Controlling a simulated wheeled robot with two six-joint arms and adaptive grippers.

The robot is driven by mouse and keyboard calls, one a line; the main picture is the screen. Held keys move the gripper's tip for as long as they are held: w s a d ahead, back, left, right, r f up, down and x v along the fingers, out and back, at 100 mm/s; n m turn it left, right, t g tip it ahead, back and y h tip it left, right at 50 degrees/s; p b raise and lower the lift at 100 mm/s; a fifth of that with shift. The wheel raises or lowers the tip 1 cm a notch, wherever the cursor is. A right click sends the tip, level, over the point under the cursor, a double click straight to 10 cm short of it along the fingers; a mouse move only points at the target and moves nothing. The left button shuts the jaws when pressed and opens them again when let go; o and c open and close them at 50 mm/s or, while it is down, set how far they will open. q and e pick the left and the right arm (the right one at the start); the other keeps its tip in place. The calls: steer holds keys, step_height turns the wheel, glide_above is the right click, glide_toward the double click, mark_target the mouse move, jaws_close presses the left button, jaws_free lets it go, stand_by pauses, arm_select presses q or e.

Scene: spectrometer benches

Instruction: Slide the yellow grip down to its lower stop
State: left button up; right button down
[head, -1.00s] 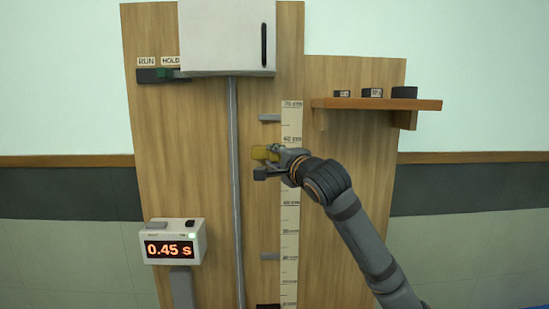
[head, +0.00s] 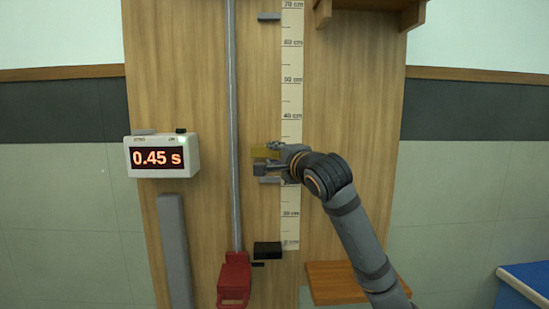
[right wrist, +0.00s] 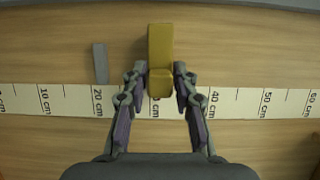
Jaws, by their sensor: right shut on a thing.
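The yellow grip (head: 264,152) sits in front of the wooden board beside the centimetre scale (head: 291,100). My right gripper (head: 271,160) is shut on it. In the right wrist view the yellow grip (right wrist: 160,52) lies between the two fingers, near the 30 cm mark, whose label is partly hidden. A short grey lower stop (head: 270,180) lies just below the grip in the head view. In the right wrist view the stop (right wrist: 100,63) is near 20 cm, with a visible gap between it and the grip. My left gripper is not in view.
A grey upper stop (head: 268,16) is high on the board. A grey vertical tube (head: 233,120) runs left of the grip to a red part (head: 234,278). A display box (head: 162,156) reads 0.45 s. A black block (head: 268,249) and a wooden shelf (head: 338,283) are lower down.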

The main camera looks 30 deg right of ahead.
arm_select(q)
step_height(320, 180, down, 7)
steer(key=b, duration=0.5)
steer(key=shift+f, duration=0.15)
arm_select(e)
step_height(320, 180, down, 7)
steer(key=shift+f, duration=0.15)
steer(key=c, duration=1.2)
jaws_free()
steer(key=shift+o, duration=0.2)
